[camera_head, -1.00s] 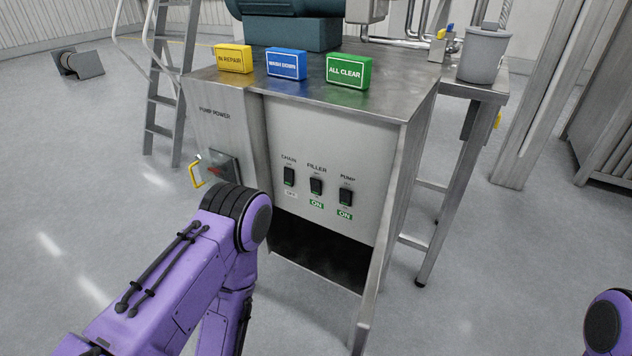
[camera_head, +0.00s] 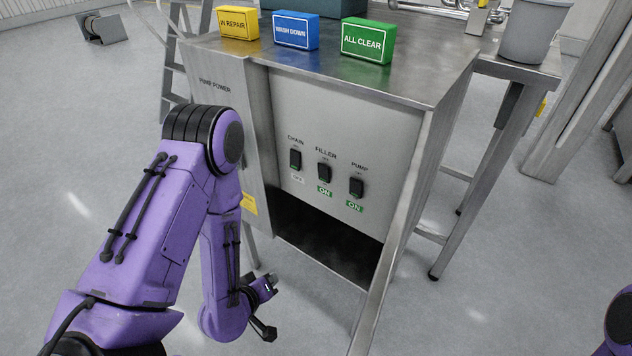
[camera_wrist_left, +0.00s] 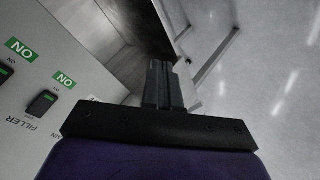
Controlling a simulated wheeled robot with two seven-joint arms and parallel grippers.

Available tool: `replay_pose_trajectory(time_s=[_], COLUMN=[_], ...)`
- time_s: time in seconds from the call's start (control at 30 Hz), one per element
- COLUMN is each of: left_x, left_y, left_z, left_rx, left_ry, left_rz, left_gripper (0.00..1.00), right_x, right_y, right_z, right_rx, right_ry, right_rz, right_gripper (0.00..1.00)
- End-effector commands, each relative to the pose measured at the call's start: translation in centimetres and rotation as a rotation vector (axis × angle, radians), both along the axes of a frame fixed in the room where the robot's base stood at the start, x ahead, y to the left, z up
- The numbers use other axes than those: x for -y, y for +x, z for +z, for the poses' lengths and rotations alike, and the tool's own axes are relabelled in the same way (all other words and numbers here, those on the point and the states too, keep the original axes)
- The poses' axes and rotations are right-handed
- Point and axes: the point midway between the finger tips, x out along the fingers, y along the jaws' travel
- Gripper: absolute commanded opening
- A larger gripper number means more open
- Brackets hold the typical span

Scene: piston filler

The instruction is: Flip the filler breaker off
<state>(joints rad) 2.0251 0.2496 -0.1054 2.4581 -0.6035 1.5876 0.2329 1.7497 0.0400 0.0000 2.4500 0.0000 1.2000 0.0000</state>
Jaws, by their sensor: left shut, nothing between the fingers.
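The filler breaker (camera_head: 324,173) is a black rocker switch under the FILLER label, in the middle of three on the grey panel. A green ON tag (camera_head: 324,191) shows below it. It also shows upside down at the left of the left wrist view (camera_wrist_left: 42,102). My left gripper (camera_head: 268,286) is low in front of the cabinet, below and left of the switches and apart from them. In the left wrist view its black fingers (camera_wrist_left: 163,85) are together and empty. My right gripper is out of view; only a bit of that arm shows at the right edge.
The chain switch (camera_head: 295,159) has an OFF tag and the pump switch (camera_head: 357,187) an ON tag. Yellow, blue and green sign blocks stand on the steel cabinet top (camera_head: 418,75). A dark opening (camera_head: 330,240) lies below the panel. My left arm covers the pump power handle.

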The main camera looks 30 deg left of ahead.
Motion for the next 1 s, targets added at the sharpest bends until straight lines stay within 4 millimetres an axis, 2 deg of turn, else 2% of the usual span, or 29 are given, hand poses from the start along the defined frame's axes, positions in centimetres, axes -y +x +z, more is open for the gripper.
replay_pose_trajectory(time_s=[0.03, 0.1, 0.2, 0.33, 0.47, 0.77, 0.87, 1.0], left_x=[-0.2, -0.1, -0.1, -0.2, -0.1, -0.1, 0.0, 0.4], left_y=[2.7, 5.3, 7.2, 7.8, 7.8, 7.9, 8.8, 11.4], left_z=[2.2, 6.1, 11.1, 15.2, 16.6, 16.7, 16.9, 17.4], left_rx=[0.153, 0.345, 0.553, 0.701, 0.745, 0.743, 0.743, 0.743], left_ry=[-0.111, -0.284, -0.512, -0.712, -0.785, -0.784, -0.781, -0.78], left_rz=[0.03, 0.046, 0.046, 0.027, 0.015, 0.011, 0.009, 0.008], left_gripper=[0.0, 0.0, 0.0, 0.0, 0.0, 0.0, 0.0, 0.0], right_x=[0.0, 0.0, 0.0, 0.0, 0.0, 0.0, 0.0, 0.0], right_y=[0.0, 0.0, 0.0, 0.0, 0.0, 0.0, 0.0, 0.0], right_z=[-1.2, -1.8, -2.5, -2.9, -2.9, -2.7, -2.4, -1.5], right_rx=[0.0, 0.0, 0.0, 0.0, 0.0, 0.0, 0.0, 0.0], right_ry=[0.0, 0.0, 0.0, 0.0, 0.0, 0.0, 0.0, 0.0], right_rz=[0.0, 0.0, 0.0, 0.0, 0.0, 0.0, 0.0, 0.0], right_gripper=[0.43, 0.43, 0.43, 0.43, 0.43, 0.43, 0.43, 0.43])
